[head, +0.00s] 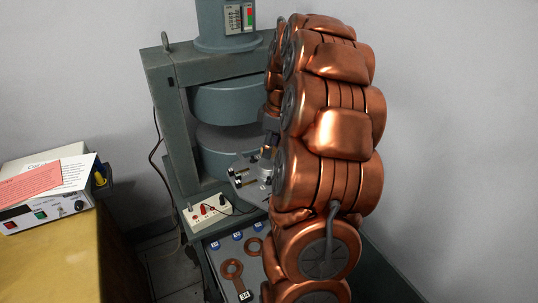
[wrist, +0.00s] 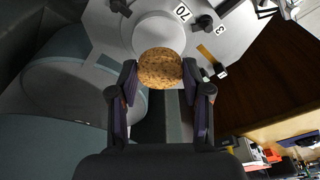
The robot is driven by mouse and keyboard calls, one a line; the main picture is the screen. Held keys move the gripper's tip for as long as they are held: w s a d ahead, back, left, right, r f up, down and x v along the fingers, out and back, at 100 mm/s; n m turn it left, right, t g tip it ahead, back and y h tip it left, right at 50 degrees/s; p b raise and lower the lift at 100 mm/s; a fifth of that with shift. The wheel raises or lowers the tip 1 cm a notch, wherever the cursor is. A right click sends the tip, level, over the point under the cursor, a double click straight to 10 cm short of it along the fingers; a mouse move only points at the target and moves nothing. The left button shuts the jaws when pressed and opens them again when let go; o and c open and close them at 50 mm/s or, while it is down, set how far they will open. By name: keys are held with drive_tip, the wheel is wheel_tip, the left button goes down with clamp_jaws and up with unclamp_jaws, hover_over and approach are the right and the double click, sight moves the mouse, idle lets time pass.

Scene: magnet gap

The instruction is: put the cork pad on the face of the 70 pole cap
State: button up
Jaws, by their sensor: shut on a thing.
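My gripper (wrist: 160,80) is shut on a round, speckled brown cork pad (wrist: 160,68), held between its two dark fingertips in the wrist view. Just beyond the pad is a pale round pole cap (wrist: 150,27) on a light grey plate (wrist: 112,40), with the label 70 (wrist: 181,12) beside it. The pad overlaps the lower edge of the cap's face in this view and hides part of it. I cannot tell whether pad and cap touch. In the head view my copper arm hides most of the gripper and the cap; part of the plate (head: 243,183) shows.
The grey-green magnet (head: 225,105) with its gap stands behind the plate. Dark clamps (wrist: 205,23) sit around the cap. A tray (head: 222,262) with copper-coloured rings lies in front. A yellow bench (head: 60,255) with an instrument and papers stands at left.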

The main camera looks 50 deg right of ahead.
drive_tip(key=shift+w+d+f, duration=0.1)
drive_tip(key=shift+f, duration=1.65)
drive_tip(key=shift+f, duration=0.1)
drive_tip(key=o, duration=0.8)
drive_tip(key=r, duration=0.4)
drive_tip(key=s+r, duration=0.1)
drive_tip(key=r, duration=0.7)
drive_tip(key=shift+s+d, duration=0.35)
